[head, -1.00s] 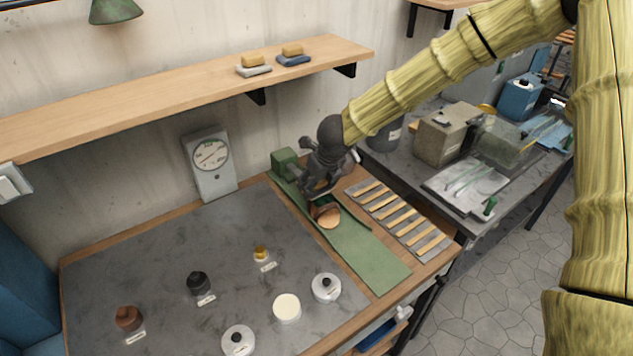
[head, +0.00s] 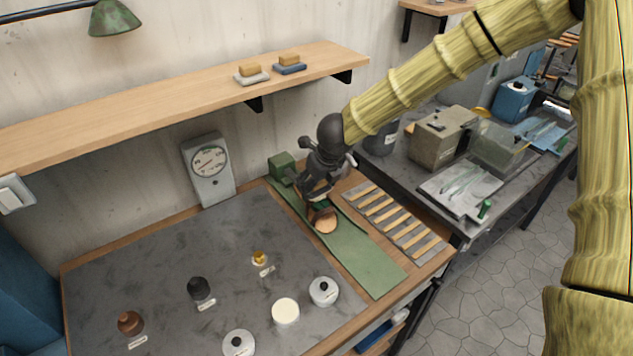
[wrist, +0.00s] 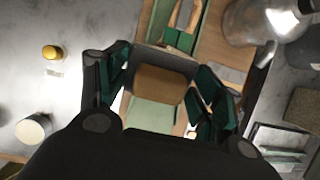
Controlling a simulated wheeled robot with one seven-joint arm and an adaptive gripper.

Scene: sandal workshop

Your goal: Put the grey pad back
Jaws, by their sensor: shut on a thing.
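My gripper (head: 318,196) hangs over the back half of the green mat, pointing down. In the wrist view the green-padded fingers (wrist: 165,95) are shut on a grey pad (wrist: 146,55) with a tan-brown block on top. In the head view the fingers and wrist hide most of this pad.
The green mat (head: 372,268) is bare in front. A slatted rack (head: 402,222) lies right of it, a green block (head: 282,165) behind. A dial gauge (head: 209,170) stands at the wall. Labelled knobs and white pots (head: 285,312) stand on the grey bench top (head: 130,270).

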